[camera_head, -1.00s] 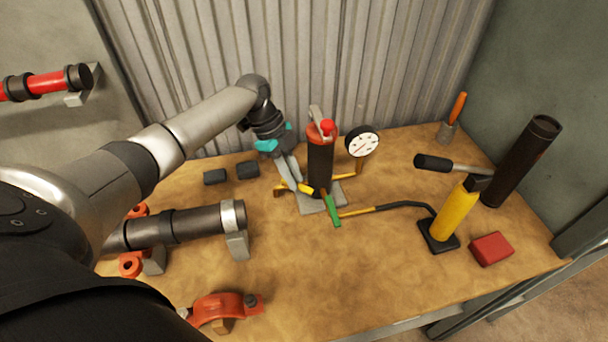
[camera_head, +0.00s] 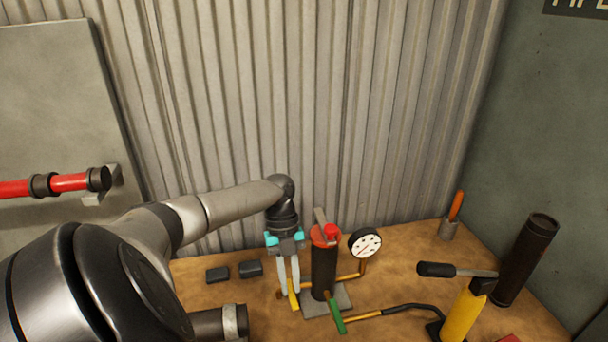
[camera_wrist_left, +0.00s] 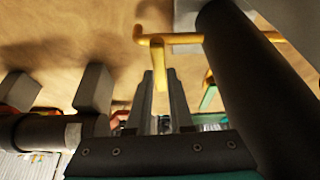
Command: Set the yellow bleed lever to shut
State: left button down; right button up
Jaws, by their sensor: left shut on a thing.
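The yellow bleed lever (camera_head: 293,298) is at the left foot of the dark cylinder with the red top (camera_head: 324,268). It points toward the front of the bench, partly hidden by the fingers. My left gripper (camera_head: 290,287) comes down from above, beside the cylinder, and is shut on this lever. In the left wrist view the lever (camera_wrist_left: 158,78) lies between the two fingers (camera_wrist_left: 160,88), hanging off a yellow pipe (camera_wrist_left: 180,39). My right gripper is not in view.
A green lever (camera_head: 336,317) sits at the cylinder's front foot. A round gauge (camera_head: 365,243) stands to its right. Two dark blocks (camera_head: 250,268) lie left of the gripper. A corrugated wall closes the back.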

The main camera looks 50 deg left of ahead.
pick_arm(q)
jog(key=shift+m, duration=0.3)
dwell(0.4)
jog(key=c, duration=0.8)
grip_release()
jog(key=shift+a+r, duration=0.1)
jog(key=v, duration=1.5)
jog(key=shift+w+b, duration=0.15)
jog(key=shift+b, duration=0.3)
